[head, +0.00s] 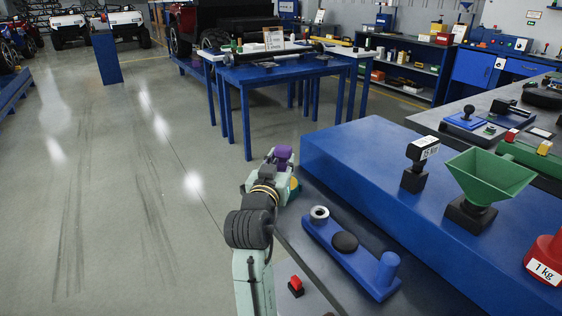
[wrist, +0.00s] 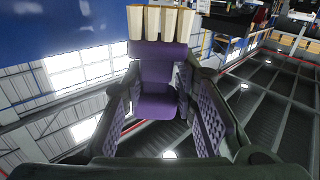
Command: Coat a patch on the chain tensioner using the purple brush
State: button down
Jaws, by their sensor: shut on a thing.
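My gripper (head: 284,172) is shut on the purple brush (head: 282,153), at the far end of my arm in the head view. In the wrist view the brush's purple body (wrist: 158,80) sits between the two finger pads (wrist: 160,105). Its cream bristles (wrist: 160,22) point away from the gripper. A long blue part (head: 322,236) with a metal ring, a black disc and a blue post lies on the dark bench, right of and nearer than my gripper; it looks like the chain tensioner. The brush is apart from it. I cannot make out any coated patch.
A raised blue block (head: 385,150) stands right of my gripper. On it are a black stamp-like block (head: 422,150), a green funnel (head: 490,175) and a red weight (head: 545,262). A small red switch (head: 296,286) is at the front. Open floor (head: 120,200) lies left.

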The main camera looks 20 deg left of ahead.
aim_at(281, 148)
jog(key=shift+f+b, duration=0.3)
jog(key=shift+f, duration=0.2)
dwell(0.8)
notch_tip(281, 148, up, 7)
jog(key=p, duration=0.6)
jog(key=shift+r, duration=0.1)
dwell(0.8)
